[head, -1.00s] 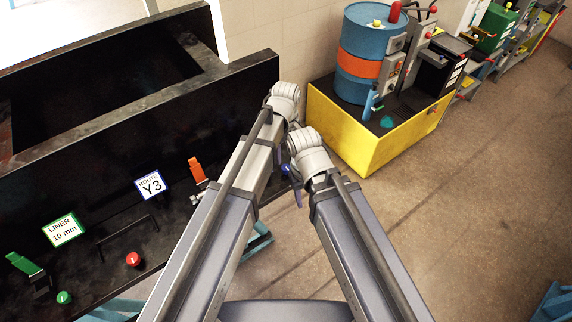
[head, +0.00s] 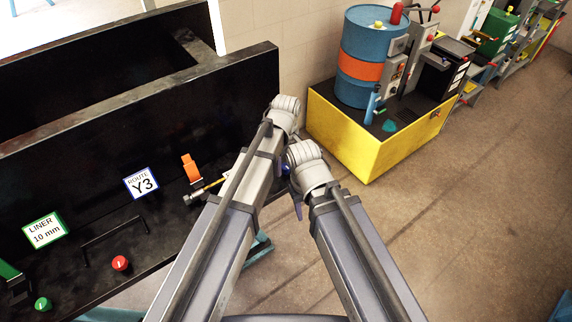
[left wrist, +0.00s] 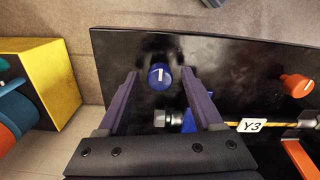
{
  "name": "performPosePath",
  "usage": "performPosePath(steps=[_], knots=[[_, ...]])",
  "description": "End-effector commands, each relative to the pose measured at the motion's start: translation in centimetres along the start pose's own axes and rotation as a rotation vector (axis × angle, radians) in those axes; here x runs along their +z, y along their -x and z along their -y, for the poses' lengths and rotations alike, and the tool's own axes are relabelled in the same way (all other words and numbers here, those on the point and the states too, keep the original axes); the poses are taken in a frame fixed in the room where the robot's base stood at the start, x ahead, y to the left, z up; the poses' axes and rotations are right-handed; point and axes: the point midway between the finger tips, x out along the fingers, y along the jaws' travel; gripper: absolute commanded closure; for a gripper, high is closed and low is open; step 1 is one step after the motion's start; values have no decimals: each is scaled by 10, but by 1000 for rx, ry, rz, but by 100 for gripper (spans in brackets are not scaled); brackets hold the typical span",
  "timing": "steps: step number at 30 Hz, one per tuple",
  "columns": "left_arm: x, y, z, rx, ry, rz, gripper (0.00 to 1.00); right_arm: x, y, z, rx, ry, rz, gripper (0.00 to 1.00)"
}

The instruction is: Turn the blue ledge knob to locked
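The blue knob (left wrist: 160,76) sits on the black ledge (left wrist: 235,75) in the left wrist view, with a white pointer mark on its face. My left gripper (left wrist: 160,74) is open, and its two dark purple fingers stand either side of the knob in that view. Gaps show between the knob and both fingers; I cannot tell how deep the fingers reach.
An orange knob (left wrist: 297,85) is to the right. A yellow stand (head: 345,138) with a blue drum (head: 361,90) stands beyond. Open floor (head: 460,220) lies right.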

Motion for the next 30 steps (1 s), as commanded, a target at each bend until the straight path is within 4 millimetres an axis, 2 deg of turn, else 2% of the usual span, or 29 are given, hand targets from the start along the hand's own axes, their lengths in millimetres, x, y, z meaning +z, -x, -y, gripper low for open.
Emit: performPosePath(steps=[2, 17, 30], knots=[[0, 0, 0, 0, 0, 0, 43, 0, 0, 0, 0, 0, 0, 50], [0, 0, 0, 0, 0, 0, 99, 0, 0, 0, 0, 0, 0, 50], [0, 0, 0, 0, -41, 0, 100, 0, 0, 0, 0, 0, 0, 50]])
